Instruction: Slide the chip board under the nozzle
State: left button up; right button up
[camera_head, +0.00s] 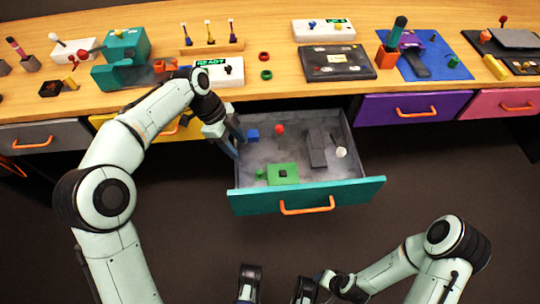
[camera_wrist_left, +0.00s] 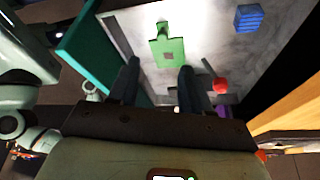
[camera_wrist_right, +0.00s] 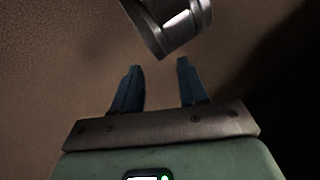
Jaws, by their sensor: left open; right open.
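The chip board is a small green board (camera_head: 274,169) with a dark square chip, lying flat in the open drawer near its front wall. It also shows in the left wrist view (camera_wrist_left: 158,47), with a green knob at one end. I cannot tell for certain which thing is the nozzle. My left gripper (camera_head: 232,140) is open and empty at the drawer's left edge, pointing down, apart from the board. Its spread fingers show in the left wrist view (camera_wrist_left: 158,76). My right gripper (camera_head: 277,284) is open and empty, low in front of the drawer.
The grey drawer with its teal front (camera_head: 345,193) also holds a blue block (camera_head: 252,135), a red ball (camera_head: 280,129), a dark grey device (camera_head: 317,150) and a white ball (camera_head: 341,152). A wooden counter (camera_head: 285,84) with several devices runs behind it. The drawer's middle floor is clear.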

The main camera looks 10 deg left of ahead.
pick_arm(q)
jog(key=b, duration=0.3)
send_near(258, 171)
jog(key=x, duration=0.7)
jog(key=shift+s, duration=0.15)
jog(key=shift+d+f, duration=0.25)
jog(key=shift+f, duration=0.3)
pick_arm(e)
jog(key=w+d+f+t+h, duration=0.1)
jog(key=w+d+f, duration=0.2)
jog(key=w+f, duration=0.1)
jog(key=shift+w, duration=0.6)
